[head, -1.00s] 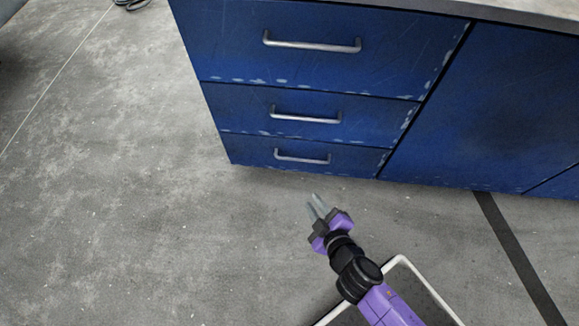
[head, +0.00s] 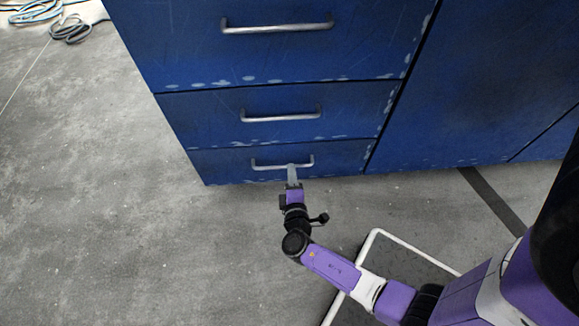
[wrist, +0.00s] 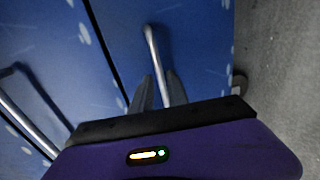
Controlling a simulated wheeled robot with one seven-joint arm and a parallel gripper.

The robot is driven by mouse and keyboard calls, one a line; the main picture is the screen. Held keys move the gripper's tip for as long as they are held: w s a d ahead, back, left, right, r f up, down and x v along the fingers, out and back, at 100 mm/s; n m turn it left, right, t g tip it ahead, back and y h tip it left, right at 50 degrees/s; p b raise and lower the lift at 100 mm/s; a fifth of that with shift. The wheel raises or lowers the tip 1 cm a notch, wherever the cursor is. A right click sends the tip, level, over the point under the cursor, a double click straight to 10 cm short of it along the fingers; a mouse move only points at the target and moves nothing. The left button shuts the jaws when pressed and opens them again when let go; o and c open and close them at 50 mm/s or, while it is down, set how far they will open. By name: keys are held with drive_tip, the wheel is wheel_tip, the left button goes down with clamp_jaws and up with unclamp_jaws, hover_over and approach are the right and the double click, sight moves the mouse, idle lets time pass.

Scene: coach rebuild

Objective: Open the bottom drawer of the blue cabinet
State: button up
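The blue cabinet (head: 250,70) has a stack of three drawers, each with a metal bar handle. The bottom drawer (head: 225,165) is shut, its front flush with the drawers above. My gripper (head: 291,170) is at the right part of the bottom drawer's handle (head: 268,166). In the wrist view, the fingers of my gripper (wrist: 159,88) stand apart on either side of the handle bar (wrist: 152,50). They look open around it; whether either finger touches the bar is hard to tell.
The middle drawer's handle (head: 280,116) is just above, and also shows in the wrist view (wrist: 28,125). Coiled cables (head: 70,28) lie on the floor at the far left. The grey floor (head: 130,230) before the cabinet is clear.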

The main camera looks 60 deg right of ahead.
drive_tip(key=shift+b+x, duration=0.3)
drive_tip(key=shift+x, duration=1.55)
clamp_jaws()
